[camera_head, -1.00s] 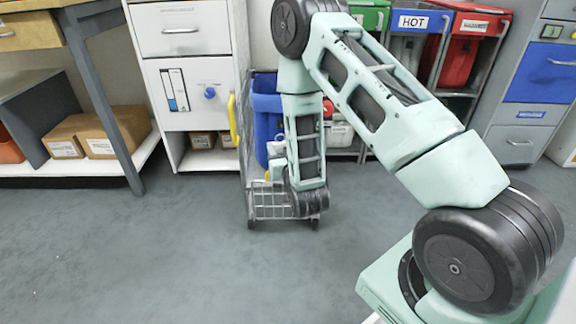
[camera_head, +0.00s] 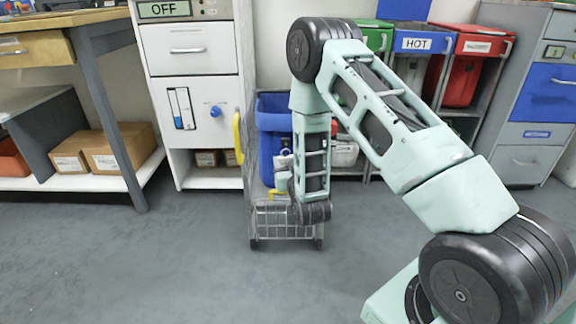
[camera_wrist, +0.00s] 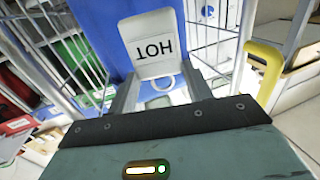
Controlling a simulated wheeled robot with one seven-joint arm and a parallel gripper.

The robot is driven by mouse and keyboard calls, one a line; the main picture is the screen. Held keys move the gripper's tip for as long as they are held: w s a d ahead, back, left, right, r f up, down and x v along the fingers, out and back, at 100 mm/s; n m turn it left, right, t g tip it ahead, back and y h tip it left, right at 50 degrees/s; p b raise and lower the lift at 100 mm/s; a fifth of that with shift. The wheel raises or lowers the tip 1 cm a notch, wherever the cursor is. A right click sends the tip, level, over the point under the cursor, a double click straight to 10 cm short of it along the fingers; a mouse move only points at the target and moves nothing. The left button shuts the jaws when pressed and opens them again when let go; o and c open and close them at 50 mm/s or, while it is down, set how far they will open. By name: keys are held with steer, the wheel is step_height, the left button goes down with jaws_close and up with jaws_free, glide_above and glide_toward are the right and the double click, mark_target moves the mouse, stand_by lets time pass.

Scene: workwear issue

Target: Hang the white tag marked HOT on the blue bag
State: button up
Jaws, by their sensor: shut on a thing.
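In the wrist view my gripper (camera_wrist: 160,92) is shut on a white tag (camera_wrist: 141,27), whose HOT marking reads upside down. A ring (camera_wrist: 163,82) shows at the tag's near end, between the fingers. A large blue surface (camera_wrist: 98,25) lies behind the tag; I cannot tell whether they touch. In the head view my arm reaches down at a wire trolley, and its links hide the fingertips and most of the tag. A blue bag or bin (camera_head: 272,120) stands at the trolley.
The wire trolley (camera_head: 270,222) stands on the grey floor. A yellow handle (camera_head: 238,138) rises at its left, also in the wrist view (camera_wrist: 263,70). A white cabinet (camera_head: 190,75) stands behind left. Red (camera_head: 470,70) and green containers share the rack. The front-left floor is clear.

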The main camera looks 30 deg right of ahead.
steer(key=shift+w+d+f+b, duration=0.15)
steer(key=shift+w+d, duration=0.4)
steer(key=shift+w, duration=0.2)
steer(key=shift+w+d+f+b, duration=0.15)
steer(key=shift+w+d, duration=0.35)
steer(key=shift+w, duration=0.3)
steer(key=shift+w+d+f+b, duration=0.15)
steer(key=shift+w+d, duration=0.4)
steer(key=shift+w, duration=0.2)
steer(key=o, duration=1)
steer(key=shift+p+v, duration=0.35)
steer(key=shift+v, duration=8.35)
